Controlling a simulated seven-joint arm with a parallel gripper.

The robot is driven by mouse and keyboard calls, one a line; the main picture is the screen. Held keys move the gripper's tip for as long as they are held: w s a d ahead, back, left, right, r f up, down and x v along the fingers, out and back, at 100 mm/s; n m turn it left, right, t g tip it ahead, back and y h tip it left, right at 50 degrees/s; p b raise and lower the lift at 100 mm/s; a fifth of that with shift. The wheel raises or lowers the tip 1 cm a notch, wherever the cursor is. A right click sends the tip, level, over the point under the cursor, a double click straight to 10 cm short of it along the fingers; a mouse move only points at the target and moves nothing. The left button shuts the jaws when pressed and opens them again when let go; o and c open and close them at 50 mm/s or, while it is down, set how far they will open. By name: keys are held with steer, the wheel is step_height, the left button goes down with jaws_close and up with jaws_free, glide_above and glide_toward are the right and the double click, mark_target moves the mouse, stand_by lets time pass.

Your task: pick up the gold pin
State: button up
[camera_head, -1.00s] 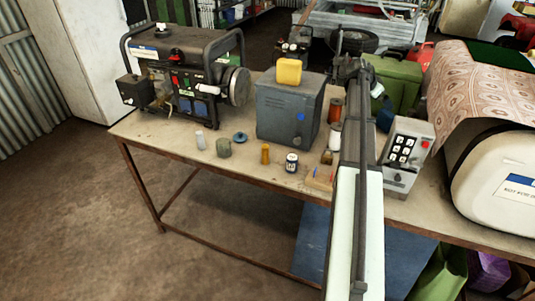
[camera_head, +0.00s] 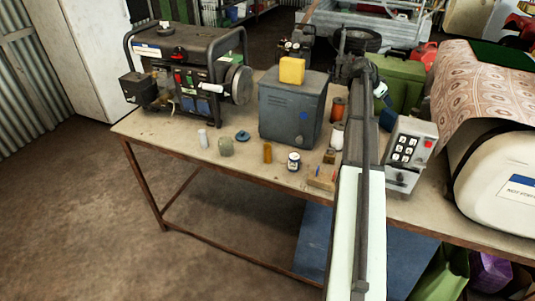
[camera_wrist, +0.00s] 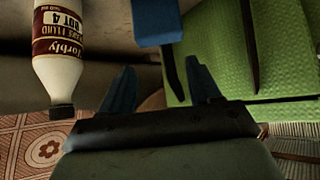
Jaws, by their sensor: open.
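The gold pin (camera_head: 267,153) is a small upright yellow-gold cylinder near the front edge of the workbench (camera_head: 230,172), between a grey-green cylinder (camera_head: 226,147) and a small dark jar with a white band (camera_head: 294,161). My gripper (camera_wrist: 160,85) shows in the wrist view with its two bluish fingers spread apart and nothing between them. It is away from the pin, which is not in the wrist view. In the head view my arm reaches over the right part of the bench, and I cannot make out the fingers clearly there.
A dark grey box (camera_head: 291,112) with a yellow block (camera_head: 291,70) stands behind the pin. A generator (camera_head: 185,75) is at the left and a keypad box (camera_head: 408,150) at the right. A white bottle (camera_wrist: 58,50) and a green case (camera_wrist: 240,45) show in the wrist view.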

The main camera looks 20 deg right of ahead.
steer(key=s+a+r+m+t+y, duration=0.1)
steer(key=s+a+m, duration=0.1)
steer(key=s+a, duration=0.35)
steer(key=s+a+r+m+y, duration=0.1)
steer(key=s+a, duration=0.1)
steer(key=a, duration=0.6)
steer(key=n+g+y, duration=0.1)
steer(key=n+y, duration=0.3)
steer(key=y, duration=0.3)
glide_above(268, 153)
steer(key=w, duration=0.2)
steer(key=shift+s+d+f, duration=0.15)
steer(key=shift+d+f, duration=0.05)
steer(key=shift+f, duration=0.1)
steer(key=shift+a+f, duration=0.15)
steer(key=shift+f, duration=0.1)
steer(key=shift+s+f, duration=0.2)
steer(key=shift+f, duration=6.4)
jaws_close()
